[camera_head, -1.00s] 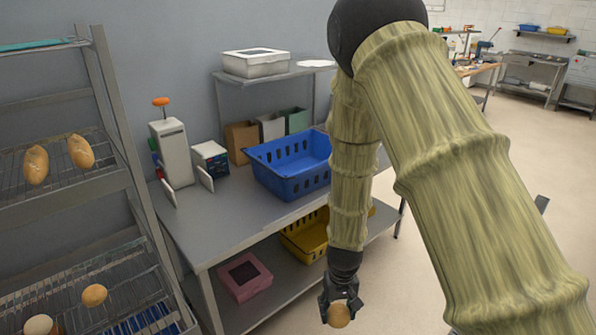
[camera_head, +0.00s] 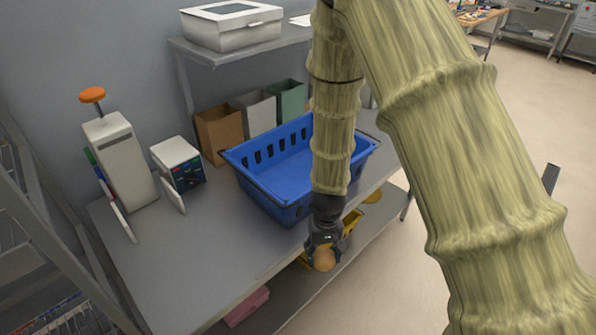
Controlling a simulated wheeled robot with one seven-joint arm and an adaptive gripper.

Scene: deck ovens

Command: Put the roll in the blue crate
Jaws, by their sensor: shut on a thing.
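The roll (camera_head: 324,259) is small, round and golden brown. My gripper (camera_head: 322,252) is shut on it, and its dark fingers hide part of the roll. The gripper points down just in front of the table's front edge, to the lower right of the blue crate in the picture. The blue crate (camera_head: 262,195) stands on the grey table (camera_head: 215,240), open at the top. Its visible inside looks empty. My arm covers part of its right side.
A white dispenser with an orange knob (camera_head: 121,160) and a small white box (camera_head: 178,165) stand left of the crate. Paper bags (camera_head: 219,133) stand behind it. A shelf (camera_head: 270,46) above holds a white box (camera_head: 232,24). A yellow crate (camera_head: 350,222) sits on the lower shelf.

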